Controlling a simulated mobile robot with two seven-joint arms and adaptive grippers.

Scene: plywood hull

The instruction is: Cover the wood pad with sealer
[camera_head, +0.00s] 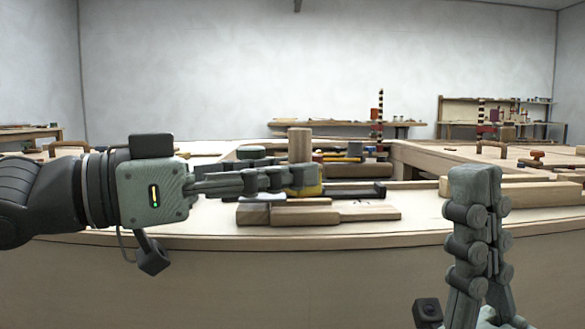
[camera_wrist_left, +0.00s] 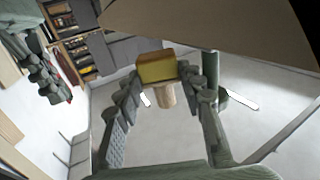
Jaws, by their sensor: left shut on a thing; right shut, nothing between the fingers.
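My left gripper (camera_head: 300,180) reaches in from the left, shut on a yellow block (camera_head: 308,190) with an upright wooden handle (camera_head: 299,143) above it. The left wrist view shows the yellow block (camera_wrist_left: 157,68) between the fingertips, the wooden handle (camera_wrist_left: 166,96) beside it. A pale wood piece (camera_head: 290,215), seemingly the wood pad, lies on the bench just below the left fingers. Whether the yellow block touches it is hard to tell. I cannot make out any sealer on it. My right gripper (camera_head: 475,176) points upward at the right, shut and empty.
The pale workbench (camera_head: 150,230) spans the view, its front edge close below the pad. A long wood block (camera_head: 530,193) lies behind the right gripper. Tools and a striped post (camera_head: 379,120) stand behind the left gripper. A back shelf (camera_head: 460,112) is far off.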

